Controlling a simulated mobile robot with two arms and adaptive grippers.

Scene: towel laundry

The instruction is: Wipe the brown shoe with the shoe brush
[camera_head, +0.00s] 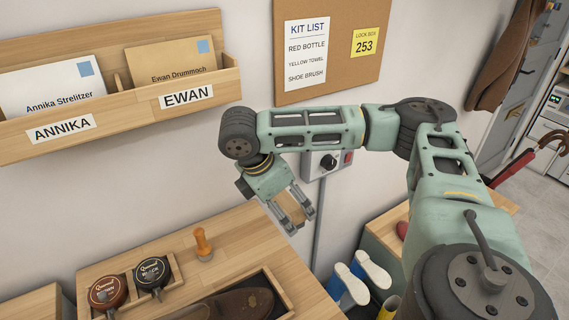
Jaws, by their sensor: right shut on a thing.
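The brown shoe (232,305) lies at the bottom edge in a dark-lined wooden tray on the wooden bench; part of it is cut off by the frame. My right gripper (292,212) points down above the bench's back right edge, apart from the shoe. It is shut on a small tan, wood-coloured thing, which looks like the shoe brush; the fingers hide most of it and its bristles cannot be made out. My left gripper is not in view.
A wall letter rack (112,130) hangs above. A control box (325,163) is behind my arm.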

